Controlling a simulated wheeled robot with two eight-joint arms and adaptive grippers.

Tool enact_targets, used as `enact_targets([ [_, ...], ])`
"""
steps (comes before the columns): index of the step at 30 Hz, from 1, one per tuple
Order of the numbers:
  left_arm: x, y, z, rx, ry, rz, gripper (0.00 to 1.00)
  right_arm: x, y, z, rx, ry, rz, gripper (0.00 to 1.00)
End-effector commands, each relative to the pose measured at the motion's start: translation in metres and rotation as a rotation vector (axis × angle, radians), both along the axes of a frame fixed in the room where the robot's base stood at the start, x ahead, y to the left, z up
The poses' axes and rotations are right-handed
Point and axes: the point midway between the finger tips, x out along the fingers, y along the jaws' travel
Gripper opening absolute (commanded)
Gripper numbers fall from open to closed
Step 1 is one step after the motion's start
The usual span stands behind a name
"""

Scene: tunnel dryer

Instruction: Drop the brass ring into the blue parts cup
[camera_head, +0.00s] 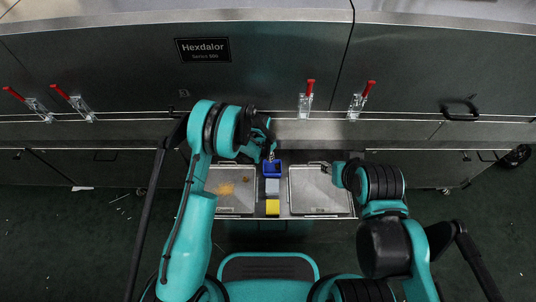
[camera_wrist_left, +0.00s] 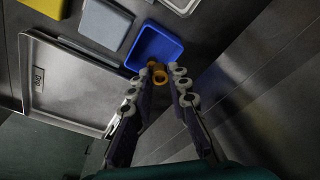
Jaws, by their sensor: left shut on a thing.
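The brass ring (camera_wrist_left: 159,75) is between the fingertips of my left gripper (camera_wrist_left: 166,76), which is shut on it. The ring is close to the near edge of the blue parts cup (camera_wrist_left: 149,52) in the left wrist view. The cup looks empty there. In the head view, my left gripper (camera_head: 269,156) is at the far edge of the blue cup (camera_head: 271,173), and the ring cannot be made out clearly. My right gripper (camera_head: 327,168) is by the far edge of the right tray; its finger opening is too small to judge.
A grey cup (camera_head: 272,187) and a yellow cup (camera_head: 272,208) stand in line before the blue one. A left tray (camera_head: 235,209) bearing small orange bits and a right tray (camera_head: 320,190) flank them. The steel dryer front (camera_head: 270,75) with red-handled clamps rises behind.

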Motion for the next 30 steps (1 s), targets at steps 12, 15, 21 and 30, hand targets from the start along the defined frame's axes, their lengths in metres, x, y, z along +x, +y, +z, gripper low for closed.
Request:
enact_targets([
  [12,0.000,0.000,0.001,0.000,0.000,0.000,0.41,0.000,0.000,0.001,0.000,0.000,0.000,0.40],
  [15,0.000,0.000,0.001,0.000,0.000,0.000,0.41,0.000,0.000,0.001,0.000,0.000,0.000,0.40],
  [21,-0.002,0.002,0.021,0.000,0.000,0.000,0.41,0.000,0.000,0.001,0.000,0.000,0.000,0.40],
  [30,-0.009,0.009,0.085,0.000,0.000,0.000,0.41,0.000,0.000,0.001,0.000,0.000,0.000,0.40],
])
